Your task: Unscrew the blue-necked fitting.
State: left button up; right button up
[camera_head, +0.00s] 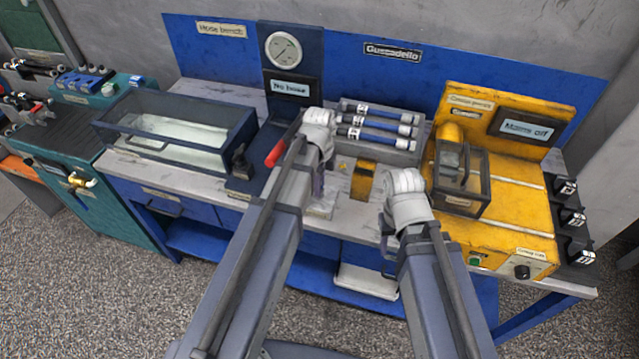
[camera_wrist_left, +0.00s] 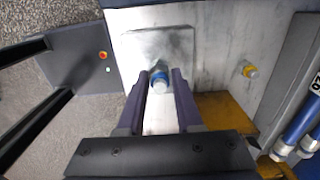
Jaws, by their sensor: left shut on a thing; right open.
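The blue-necked fitting (camera_wrist_left: 159,76) has a metal top and a blue ring. It sits on a pale square plate (camera_wrist_left: 181,48) in the left wrist view. My left gripper (camera_wrist_left: 160,88) has a finger on either side of the fitting and is shut on it. In the head view my left gripper (camera_head: 318,184) is mostly hidden behind its own arm, and the fitting is hidden there too. My right gripper (camera_head: 385,238) is mostly hidden below its white wrist near the bench's front edge, apart from the fitting.
A small yellow-collared fitting (camera_wrist_left: 249,70) stands to the right. Blue-ended hoses (camera_head: 378,122) lie in a grey rack behind my wrists. A glass-sided tank (camera_head: 180,128) stands left and a yellow machine (camera_head: 512,203) right. A red handle (camera_head: 276,153) shows beside my left arm.

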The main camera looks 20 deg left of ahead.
pick_arm(q)
grip_shut()
jog(key=shift+n, duration=0.6)
notch_tip(320, 180, up, 4)
jog(key=p, duration=0.4)
jog(key=shift+r, duration=0.1)
